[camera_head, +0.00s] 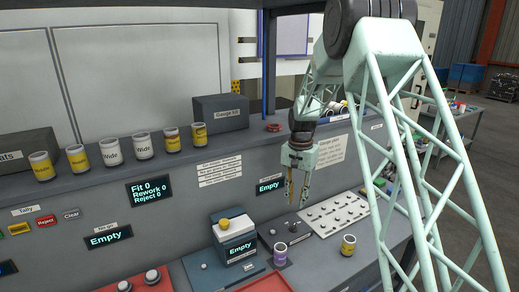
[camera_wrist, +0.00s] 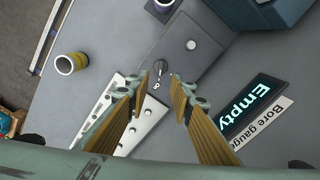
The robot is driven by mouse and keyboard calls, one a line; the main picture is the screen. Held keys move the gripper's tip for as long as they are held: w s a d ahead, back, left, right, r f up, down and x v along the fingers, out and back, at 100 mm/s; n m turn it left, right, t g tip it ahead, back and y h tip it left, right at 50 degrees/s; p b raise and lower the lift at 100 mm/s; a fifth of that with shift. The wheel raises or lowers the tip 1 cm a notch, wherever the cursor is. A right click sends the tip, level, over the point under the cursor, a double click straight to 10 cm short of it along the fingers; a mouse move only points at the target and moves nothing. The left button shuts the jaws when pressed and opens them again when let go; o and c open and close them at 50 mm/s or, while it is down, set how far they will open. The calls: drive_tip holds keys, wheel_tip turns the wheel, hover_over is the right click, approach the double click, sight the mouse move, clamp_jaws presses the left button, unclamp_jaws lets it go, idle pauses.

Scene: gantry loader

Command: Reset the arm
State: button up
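My gripper (camera_head: 297,192) hangs from my pale green lattice arm, fingers pointing down over the grey bench. In the wrist view my gripper (camera_wrist: 165,85) has its two wooden-faced fingers well apart, with nothing between them. Below the fingers lies a grey plate with a small metal pin (camera_wrist: 161,68). The fingertips appear above the bench and touch nothing that I can see.
A purple-banded cup (camera_head: 280,253) and a yellow-banded cup (camera_head: 348,245) stand on the bench. A blue-grey device (camera_head: 235,240) reads "Empty". Several cans line the shelf (camera_head: 110,152) behind.

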drive_tip(key=s+r+n+t+b, duration=0.2)
drive_tip(key=s+r+n+b, duration=0.1)
drive_tip(key=s+r, duration=2.1)
drive_tip(key=s+n+t+b, duration=0.2)
drive_tip(key=s+n+b, duration=0.1)
drive_tip(key=s, duration=3.2)
drive_tip(key=shift+s+d+f+n+b, duration=0.2)
drive_tip(key=shift+s+f+n+b, duration=0.15)
drive_tip(key=shift+n+b, duration=0.05)
